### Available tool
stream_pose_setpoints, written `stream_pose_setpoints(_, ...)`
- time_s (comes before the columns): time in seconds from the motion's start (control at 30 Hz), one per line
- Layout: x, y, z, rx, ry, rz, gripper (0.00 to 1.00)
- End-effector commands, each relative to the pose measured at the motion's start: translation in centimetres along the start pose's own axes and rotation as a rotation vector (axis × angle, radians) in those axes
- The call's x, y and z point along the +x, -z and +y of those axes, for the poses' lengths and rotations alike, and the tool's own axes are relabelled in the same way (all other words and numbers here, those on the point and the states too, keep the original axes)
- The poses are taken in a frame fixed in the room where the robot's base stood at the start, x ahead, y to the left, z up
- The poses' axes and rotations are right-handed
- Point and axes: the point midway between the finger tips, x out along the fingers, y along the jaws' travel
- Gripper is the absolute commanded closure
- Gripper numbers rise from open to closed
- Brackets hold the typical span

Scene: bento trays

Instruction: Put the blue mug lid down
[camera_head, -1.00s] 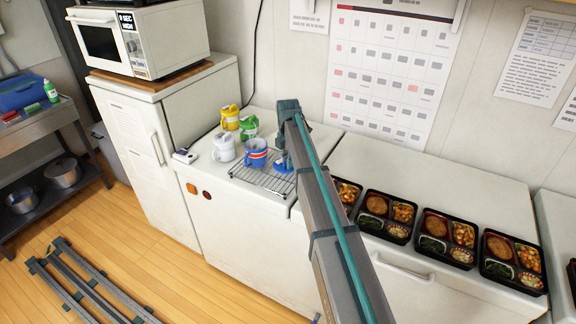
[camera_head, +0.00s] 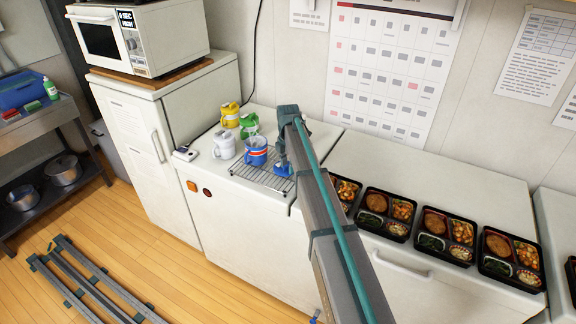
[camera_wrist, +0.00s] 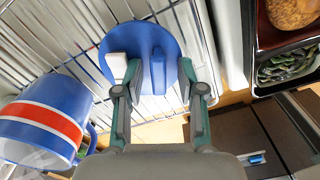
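The blue mug lid (camera_wrist: 140,42) is a round disc on the wire rack (camera_wrist: 62,38) in the wrist view, with an upright blue grip (camera_wrist: 158,72) and a white tab (camera_wrist: 117,66). My gripper (camera_wrist: 160,70) is over the lid; its two fingers stand apart, one on each side of the blue grip, with gaps. In the head view the lid (camera_head: 283,170) shows small under my gripper. The blue mug with a red and white band (camera_head: 255,151) stands upright just left of it, and also shows in the wrist view (camera_wrist: 42,122).
A white mug (camera_head: 224,146), a green mug (camera_head: 249,124) and a yellow mug (camera_head: 230,115) stand behind and left of the rack. Several filled bento trays (camera_head: 385,216) line the counter to the right. A microwave (camera_head: 140,38) stands at the back left.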

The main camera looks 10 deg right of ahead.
Motion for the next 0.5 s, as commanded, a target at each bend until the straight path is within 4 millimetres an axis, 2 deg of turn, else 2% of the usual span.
stream_pose_setpoints(0.17,-0.7,0.0,0.1,0.0,-0.002,-0.001,0.61)
stream_pose_setpoints(0.27,-1.9,-0.1,0.1,0.0,-0.002,-0.001,0.61)
stream_pose_setpoints(0.5,-6.2,-0.1,0.1,0.0,-0.003,-0.001,0.61)
